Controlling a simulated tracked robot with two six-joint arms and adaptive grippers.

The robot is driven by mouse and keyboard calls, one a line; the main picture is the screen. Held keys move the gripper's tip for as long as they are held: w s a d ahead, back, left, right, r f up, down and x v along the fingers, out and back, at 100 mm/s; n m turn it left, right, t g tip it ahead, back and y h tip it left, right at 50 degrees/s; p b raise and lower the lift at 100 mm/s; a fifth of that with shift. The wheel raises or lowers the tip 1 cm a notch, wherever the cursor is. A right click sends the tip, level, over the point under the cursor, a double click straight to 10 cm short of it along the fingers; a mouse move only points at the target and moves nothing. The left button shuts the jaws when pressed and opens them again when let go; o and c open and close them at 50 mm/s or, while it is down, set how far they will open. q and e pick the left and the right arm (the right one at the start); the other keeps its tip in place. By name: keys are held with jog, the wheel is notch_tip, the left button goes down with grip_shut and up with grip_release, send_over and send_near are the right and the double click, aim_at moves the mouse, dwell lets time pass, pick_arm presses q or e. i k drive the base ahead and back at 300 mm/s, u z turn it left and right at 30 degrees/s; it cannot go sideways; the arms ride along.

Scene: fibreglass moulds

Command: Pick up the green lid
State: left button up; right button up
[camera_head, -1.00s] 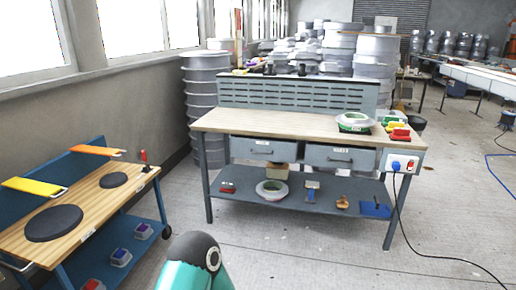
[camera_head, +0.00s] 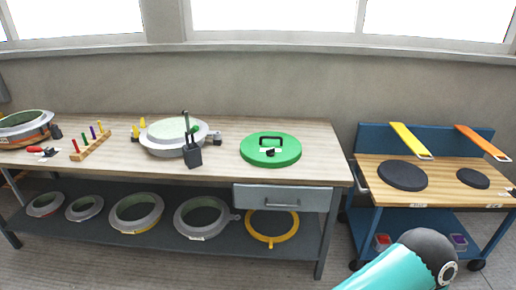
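The green lid (camera_head: 270,150) is a round disc with a dark handle on top. It lies flat near the right end of the long wooden workbench (camera_head: 322,138) by the wall. A teal and dark arm part of mine shows at the lower right. Neither of my grippers is in view, so I cannot tell their states.
Left of the lid stand a round grey mould (camera_head: 172,136) and a dark tool holder (camera_head: 192,154). A blue cart (camera_head: 362,138) with black discs stands right of the bench.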

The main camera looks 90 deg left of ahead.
aim_at(253, 147)
jog(key=z, duration=1)
jog(key=i, duration=0.15)
jog(key=u, duration=2.35)
jog(key=i, duration=0.2)
jog(key=u, duration=1.85)
jog(key=k, duration=0.55)
jog(key=u, duration=0.35)
jog(key=i, duration=1.65)
jog(key=z, duration=0.4)
